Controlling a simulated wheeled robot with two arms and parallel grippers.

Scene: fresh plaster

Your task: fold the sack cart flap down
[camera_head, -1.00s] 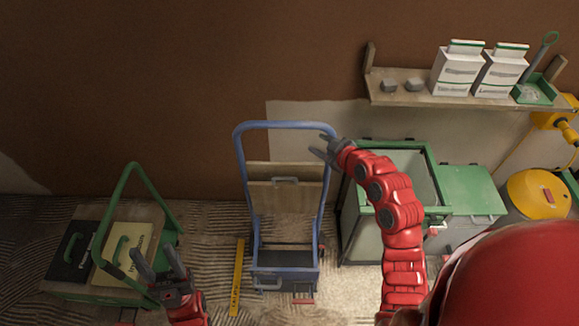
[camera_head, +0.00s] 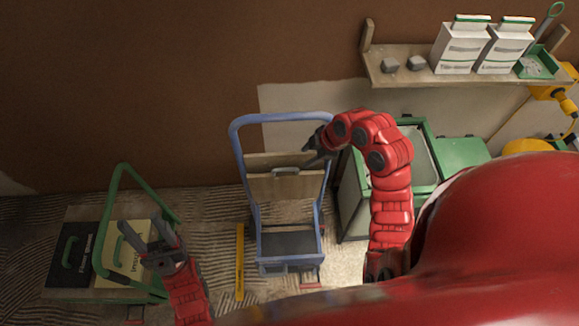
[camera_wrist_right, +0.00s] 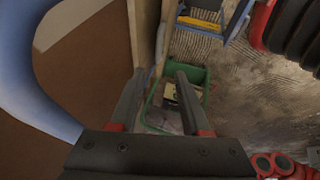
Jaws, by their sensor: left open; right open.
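The blue sack cart (camera_head: 235,160) stands upright at the middle, by the wall. A wooden panel with a grey handle (camera_head: 286,171), seemingly the flap, stands upright between its side tubes; a dark tray (camera_head: 288,243) is at its foot. My right gripper (camera_head: 308,153) is open beside the panel's upper right, at the cart's right tube; touching or apart is unclear. In the right wrist view its open jaws (camera_wrist_right: 157,100) have nothing held between them, with a wooden board edge (camera_wrist_right: 146,35) close to the left finger. My left gripper (camera_head: 148,232) is open and empty, in front of the green-handled carrier.
The green-handled carrier (camera_head: 105,225) with boxes stands at left. A yellow level (camera_head: 240,262) lies left of the cart. A green-rimmed bin (camera_head: 352,200) stands close on the right, partly behind my right arm. A loaded shelf (camera_head: 440,76) hangs above right.

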